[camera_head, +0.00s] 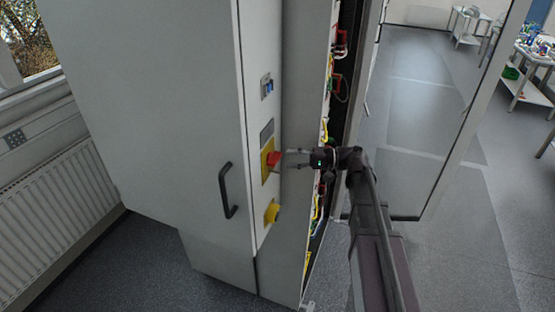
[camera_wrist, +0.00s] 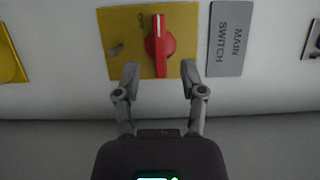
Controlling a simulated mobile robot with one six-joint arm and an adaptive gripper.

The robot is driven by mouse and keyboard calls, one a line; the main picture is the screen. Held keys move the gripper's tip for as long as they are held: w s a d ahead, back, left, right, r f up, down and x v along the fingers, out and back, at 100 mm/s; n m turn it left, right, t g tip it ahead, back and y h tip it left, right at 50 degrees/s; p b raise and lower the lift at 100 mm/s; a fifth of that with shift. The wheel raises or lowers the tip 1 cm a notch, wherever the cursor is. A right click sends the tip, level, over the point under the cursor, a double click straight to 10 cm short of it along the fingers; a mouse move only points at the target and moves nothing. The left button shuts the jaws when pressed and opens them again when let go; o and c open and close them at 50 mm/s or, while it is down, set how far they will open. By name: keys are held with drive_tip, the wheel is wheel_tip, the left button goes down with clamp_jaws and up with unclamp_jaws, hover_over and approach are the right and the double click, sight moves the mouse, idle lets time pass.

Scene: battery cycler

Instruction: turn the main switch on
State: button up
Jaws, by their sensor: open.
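The main switch is a red rotary knob (camera_wrist: 160,45) on a yellow plate (camera_wrist: 122,58), with a grey "MAIN SWITCH" label (camera_wrist: 229,40) beside it in the wrist view. The knob's handle lies upright in that view, and "OFF" is printed near it. In the head view the red knob (camera_head: 274,160) sits on the cabinet's narrow front panel. My gripper (camera_wrist: 160,72) is open, its two fingers on either side of the knob's lower end. In the head view my gripper (camera_head: 285,160) reaches the knob from the right. Contact cannot be told.
A yellow part (camera_head: 271,212) sits below the switch, and a small blue switch (camera_head: 267,87) above. A black door handle (camera_head: 228,190) is left of the panel. Open cabinet wiring (camera_head: 325,135) runs just right of it. An open glass door (camera_head: 425,110) stands farther right.

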sight(279, 159)
drive_tip(key=shift+s+a, duration=0.1)
drive_tip(key=shift+a, duration=2.15)
clamp_jaws()
